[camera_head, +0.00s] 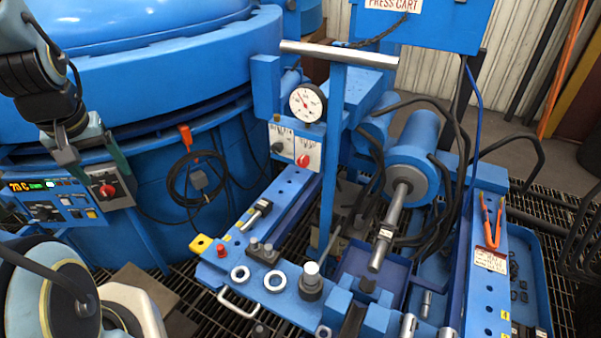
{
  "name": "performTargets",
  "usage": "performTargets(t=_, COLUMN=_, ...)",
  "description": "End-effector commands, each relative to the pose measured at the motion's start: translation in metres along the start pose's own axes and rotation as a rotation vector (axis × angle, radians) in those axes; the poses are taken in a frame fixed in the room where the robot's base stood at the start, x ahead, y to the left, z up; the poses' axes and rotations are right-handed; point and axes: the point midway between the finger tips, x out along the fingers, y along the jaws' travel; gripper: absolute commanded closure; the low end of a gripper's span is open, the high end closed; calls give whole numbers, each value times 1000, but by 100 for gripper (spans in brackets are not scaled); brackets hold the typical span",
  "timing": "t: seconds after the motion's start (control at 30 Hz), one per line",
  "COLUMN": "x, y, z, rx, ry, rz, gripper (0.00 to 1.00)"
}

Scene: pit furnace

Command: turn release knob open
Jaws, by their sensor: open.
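A small white panel (296,144) below the pressure gauge on the press cart carries a black knob (278,147) and a red knob (303,160). Its lettering is too small to read, so I cannot tell which is the release knob. Another red knob (107,190) sits on a grey plate at the right end of the furnace control panel. My gripper (97,172) is at the upper left, open and empty, pointing down. Its fingers appear on either side of and just above that red knob in the picture; I cannot tell the gap in depth.
The round gauge (308,103) and a T-handled post (335,150) stand on the blue press cart. Black cables (195,180) hang on the blue furnace wall (180,100). Rings and fittings lie on the cart's front plate. Orange-handled pliers (491,222) lie at right.

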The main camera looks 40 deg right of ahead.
Motion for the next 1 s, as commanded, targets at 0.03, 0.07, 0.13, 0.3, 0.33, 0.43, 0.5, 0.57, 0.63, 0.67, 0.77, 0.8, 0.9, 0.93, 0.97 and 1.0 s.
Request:
performTargets(t=0.03, x=40, y=12, z=-3, rx=26, ry=52, rz=9, gripper=23)
performTargets(t=0.07, x=53, y=18, z=-9, rx=38, ry=90, rz=14, gripper=23)
performTargets(t=0.13, x=81, y=36, z=-22, rx=66, ry=180, rz=34, gripper=23)
performTargets(t=0.3, x=139, y=87, z=-50, rx=135, ry=395, rz=111, gripper=23)
performTargets(t=0.33, x=148, y=98, z=-53, rx=149, ry=433, rz=129, gripper=23)
performTargets(t=0.43, x=174, y=135, z=-61, rx=194, ry=553, rz=201, gripper=23)
performTargets(t=0.5, x=189, y=163, z=-63, rx=228, ry=634, rz=261, gripper=23)
performTargets(t=0.57, x=201, y=189, z=-62, rx=259, ry=701, rz=319, gripper=23)
performTargets(t=0.63, x=212, y=218, z=-57, rx=294, ry=776, rz=394, gripper=23)
performTargets(t=0.67, x=216, y=232, z=-54, rx=310, ry=807, rz=430, gripper=23)
performTargets(t=0.77, x=228, y=275, z=-38, rx=364, ry=900, rz=555, gripper=23)
performTargets(t=0.8, x=230, y=292, z=-30, rx=384, ry=933, rz=609, gripper=23)
performTargets(t=0.9, x=232, y=326, z=-9, rx=429, ry=998, rz=733, gripper=23)
performTargets(t=0.93, x=232, y=334, z=-3, rx=440, ry=1013, rz=767, gripper=23)
performTargets(t=0.97, x=231, y=342, z=2, rx=449, ry=1027, rz=797, gripper=23)
performTargets(t=1.0, x=230, y=350, z=9, rx=461, ry=1041, rz=834, gripper=23)
